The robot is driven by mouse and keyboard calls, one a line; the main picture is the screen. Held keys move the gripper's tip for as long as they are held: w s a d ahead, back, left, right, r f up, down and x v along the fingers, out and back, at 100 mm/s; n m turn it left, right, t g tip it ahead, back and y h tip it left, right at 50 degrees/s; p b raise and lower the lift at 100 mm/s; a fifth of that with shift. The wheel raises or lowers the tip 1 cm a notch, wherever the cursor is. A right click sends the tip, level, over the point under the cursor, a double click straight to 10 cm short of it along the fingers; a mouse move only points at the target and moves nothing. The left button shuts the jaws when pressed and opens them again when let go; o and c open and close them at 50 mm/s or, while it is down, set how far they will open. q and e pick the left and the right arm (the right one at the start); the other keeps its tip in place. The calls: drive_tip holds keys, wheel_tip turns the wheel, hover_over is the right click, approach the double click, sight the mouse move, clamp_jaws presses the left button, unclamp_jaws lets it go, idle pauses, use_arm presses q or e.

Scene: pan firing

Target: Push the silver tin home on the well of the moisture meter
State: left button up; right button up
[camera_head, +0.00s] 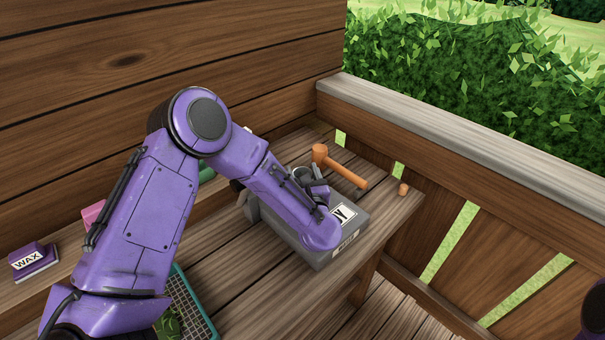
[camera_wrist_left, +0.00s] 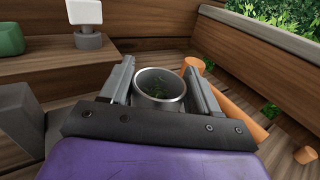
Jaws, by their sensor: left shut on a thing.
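My left gripper (camera_wrist_left: 160,72) is shut on the silver tin (camera_wrist_left: 160,90), with one finger on each side of it. The tin is open at the top, and green leaf bits show inside. In the head view the gripper (camera_head: 314,182) is over the grey moisture meter (camera_head: 357,229), mostly behind my forearm. The meter is a box with a partly covered white label. Its well is hidden, so I cannot tell how far the tin sits in it. My right gripper is out of view.
An orange mallet (camera_head: 346,171) lies just behind the meter, with a small orange-brown piece (camera_head: 403,189) near the bench's right end. A purple wax block (camera_head: 34,262) is at left. A teal tray (camera_head: 199,306) with leaves is partly under my arm. A railing (camera_head: 440,144) borders the right.

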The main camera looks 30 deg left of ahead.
use_arm(q)
drive_tip(key=shift+f, duration=0.15)
drive_tip(key=o, duration=1.2)
drive_tip(key=shift+c, duration=0.2)
drive_tip(key=shift+s+d, duration=0.2)
drive_tip(key=b+v, duration=0.3)
drive_tip(key=v, duration=0.6)
drive_tip(key=shift+b, duration=0.35)
drive_tip(key=shift+s+d, duration=0.3)
drive_tip(key=shift+s, duration=0.1)
